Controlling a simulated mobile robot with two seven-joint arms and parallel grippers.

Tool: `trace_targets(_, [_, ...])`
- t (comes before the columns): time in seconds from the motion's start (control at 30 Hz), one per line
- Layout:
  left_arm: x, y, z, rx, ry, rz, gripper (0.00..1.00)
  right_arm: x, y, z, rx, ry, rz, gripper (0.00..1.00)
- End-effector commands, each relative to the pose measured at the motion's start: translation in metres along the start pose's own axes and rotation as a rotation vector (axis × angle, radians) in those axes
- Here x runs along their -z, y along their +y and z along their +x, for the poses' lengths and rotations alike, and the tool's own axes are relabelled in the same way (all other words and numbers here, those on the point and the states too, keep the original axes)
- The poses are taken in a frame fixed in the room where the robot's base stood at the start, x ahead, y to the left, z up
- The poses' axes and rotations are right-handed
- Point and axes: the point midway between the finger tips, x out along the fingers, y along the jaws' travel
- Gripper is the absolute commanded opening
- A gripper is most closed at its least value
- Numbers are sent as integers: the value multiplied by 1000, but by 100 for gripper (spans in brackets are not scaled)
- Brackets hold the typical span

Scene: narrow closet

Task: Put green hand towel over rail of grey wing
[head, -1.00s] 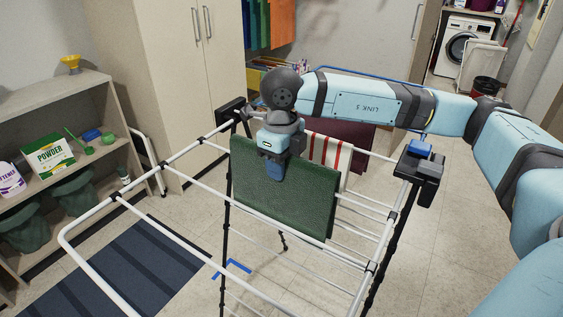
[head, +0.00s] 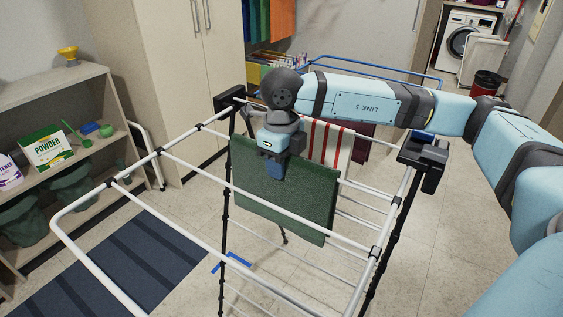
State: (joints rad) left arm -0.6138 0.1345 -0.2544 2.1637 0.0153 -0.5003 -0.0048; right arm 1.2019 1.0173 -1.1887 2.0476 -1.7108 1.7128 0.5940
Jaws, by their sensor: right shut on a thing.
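The green hand towel (head: 302,198) hangs as a flat, folded sheet in the middle of the head view. My right gripper (head: 273,172) points down and is shut on its upper edge, left of the towel's middle. The towel is close to the pale rails of the drying rack (head: 195,172). A rail runs along its lower part, but I cannot tell whether the towel touches it. The wing with pale grey-white rails (head: 85,265) reaches out to the front left, and its visible rails are bare. My left gripper is not in view.
A red-and-white striped towel (head: 318,142) and a maroon cloth (head: 360,142) hang behind the green towel. Black corner joints (head: 425,155) stand at the rack's right. A shelf (head: 95,85) with powder and bottles is at left. A dark striped mat (head: 125,268) lies below.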

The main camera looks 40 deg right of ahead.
Motion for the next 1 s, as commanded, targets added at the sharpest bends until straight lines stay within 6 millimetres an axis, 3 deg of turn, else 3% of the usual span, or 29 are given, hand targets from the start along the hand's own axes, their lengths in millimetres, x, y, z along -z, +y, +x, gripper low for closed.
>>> trace_targets(0.07, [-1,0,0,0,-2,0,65,0,0,-1,0,-1,0,0])
trace_targets(0.1, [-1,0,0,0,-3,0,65,0,0,-1,0,-1,0,45])
trace_targets(0.2, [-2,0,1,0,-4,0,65,0,0,0,0,-1,0,65])
trace_targets(0.57, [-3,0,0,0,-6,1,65,0,0,-6,0,-1,0,65])
trace_targets(0.67, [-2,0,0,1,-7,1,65,0,0,-20,1,-3,1,65])
trace_targets(1.0, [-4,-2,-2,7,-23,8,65,-1,0,-97,1,-4,-1,65])
